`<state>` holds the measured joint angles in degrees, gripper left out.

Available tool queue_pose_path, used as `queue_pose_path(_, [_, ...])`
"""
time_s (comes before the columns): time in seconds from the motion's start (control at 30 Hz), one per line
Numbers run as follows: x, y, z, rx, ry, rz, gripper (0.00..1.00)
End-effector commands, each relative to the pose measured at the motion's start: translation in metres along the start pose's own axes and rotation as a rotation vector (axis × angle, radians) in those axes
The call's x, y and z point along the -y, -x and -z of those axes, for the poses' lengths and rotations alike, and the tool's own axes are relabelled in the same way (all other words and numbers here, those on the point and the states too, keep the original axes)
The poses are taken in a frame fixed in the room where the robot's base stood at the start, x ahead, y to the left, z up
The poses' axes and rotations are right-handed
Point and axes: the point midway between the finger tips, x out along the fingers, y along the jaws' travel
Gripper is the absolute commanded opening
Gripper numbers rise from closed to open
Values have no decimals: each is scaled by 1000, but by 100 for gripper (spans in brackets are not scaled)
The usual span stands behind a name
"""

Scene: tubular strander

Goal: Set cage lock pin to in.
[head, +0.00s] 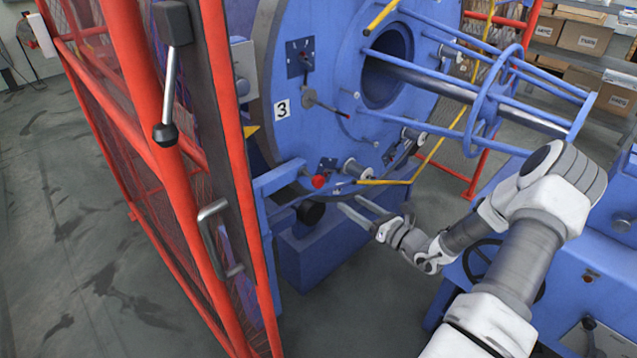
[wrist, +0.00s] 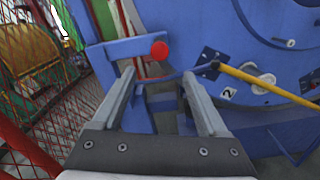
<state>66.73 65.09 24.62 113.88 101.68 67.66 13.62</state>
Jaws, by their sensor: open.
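A round red knob (head: 318,181) sits at the edge of the blue bracket (head: 281,178) beside the large blue disc; it looks like the handle of the cage lock pin. In the wrist view the red knob (wrist: 159,50) shows just beyond the fingertips, near the middle between them. The pin's shaft is not clearly visible, so I cannot tell how far in it sits. My gripper (head: 349,202) is open and empty, to the right of and below the knob in the head view. Its two fingers (wrist: 158,74) point toward the bracket, apart from the knob.
A yellow bar (head: 372,182) runs from a dark plate on the blue disc (head: 340,130), close to my gripper. A red mesh guard (head: 130,130) with a lever and handle stands at the left. A black cylinder (head: 310,212) lies below the knob. Grey floor is clear at far left.

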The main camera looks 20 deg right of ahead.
Motion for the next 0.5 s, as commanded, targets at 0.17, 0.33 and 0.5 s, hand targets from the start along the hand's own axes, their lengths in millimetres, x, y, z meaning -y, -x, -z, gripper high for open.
queue_pose_path(0.17, [-1, -42, 2, 1, 2, -4, 76])
queue_pose_path(0.33, [-1, -79, 2, 0, 2, -5, 76])
queue_pose_path(0.5, [-1, -111, 2, 0, 2, -3, 76])
